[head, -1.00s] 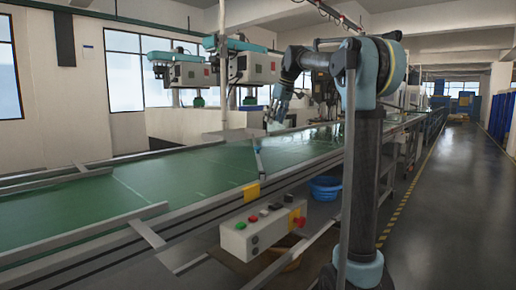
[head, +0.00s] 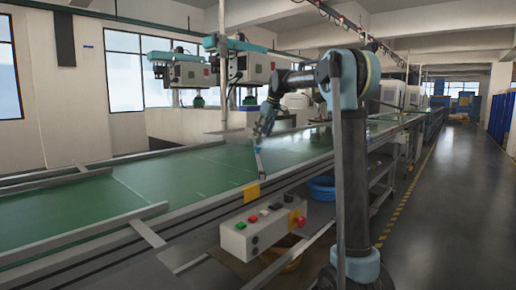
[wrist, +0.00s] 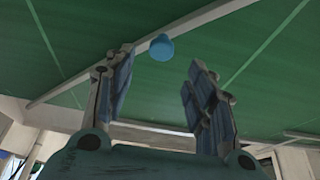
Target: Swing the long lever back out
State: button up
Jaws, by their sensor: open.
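The lever is a thin upright piece (head: 259,164) at the near edge of the green conveyor, small in the head view. A round blue knob (wrist: 161,47), which looks like the lever's end, shows in the wrist view ahead of my gripper. My gripper (wrist: 161,60) is open and empty, with the knob lying between the lines of its two fingers near their tips. I see no contact. In the head view my gripper (head: 260,139) points down just above the lever. The lever's pivot and full length cannot be made out.
The green conveyor belt (head: 140,185) with metal side rails runs beneath my gripper. A control box (head: 262,229) with coloured buttons hangs under its near rail. A blue basin (head: 321,188) sits below the conveyor. The aisle floor at the right is clear.

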jog(key=x, duration=0.7)
jog(key=shift+a+f, duration=0.1)
jog(key=shift+f, duration=0.15)
grip_shut()
